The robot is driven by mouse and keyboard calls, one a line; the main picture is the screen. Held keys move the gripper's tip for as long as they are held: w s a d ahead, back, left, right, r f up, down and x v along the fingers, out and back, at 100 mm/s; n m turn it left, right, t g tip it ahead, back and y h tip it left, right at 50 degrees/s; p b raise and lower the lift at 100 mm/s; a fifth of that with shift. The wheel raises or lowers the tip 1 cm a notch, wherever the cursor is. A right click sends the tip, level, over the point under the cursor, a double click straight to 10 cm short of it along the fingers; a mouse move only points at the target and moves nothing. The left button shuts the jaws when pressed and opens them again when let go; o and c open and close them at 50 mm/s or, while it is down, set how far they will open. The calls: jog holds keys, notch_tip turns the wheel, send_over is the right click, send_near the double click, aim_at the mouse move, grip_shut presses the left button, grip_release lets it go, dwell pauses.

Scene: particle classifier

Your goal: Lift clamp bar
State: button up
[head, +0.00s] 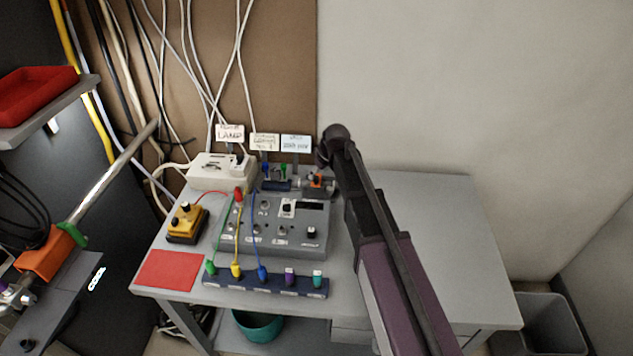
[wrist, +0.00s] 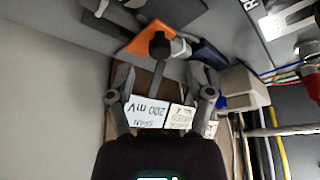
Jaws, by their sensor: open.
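A small grey fixture (head: 320,190) stands at the back of the table, with an orange piece (head: 316,181) on it that looks like part of the clamp. In the wrist view the orange piece (wrist: 147,37) lies beyond the fingertips, with a dark round-ended knob (wrist: 159,46) beside it. I cannot tell for certain which part is the clamp bar. My gripper (wrist: 162,82) is open, with nothing between its fingers, and apart from the knob. In the head view my arm reaches over the table and partly hides the fixture's right side.
A white label card (head: 296,143) stands behind the fixture, close to my gripper. A grey control box (head: 285,240), a white power unit (head: 222,172) and a blue terminal strip (head: 268,286) with cables crowd the left. The table's right side (head: 440,230) is clear.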

aim_at(316, 177)
jog(key=shift+b+x, duration=1.05)
jog(key=shift+x, duration=0.4)
grip_shut()
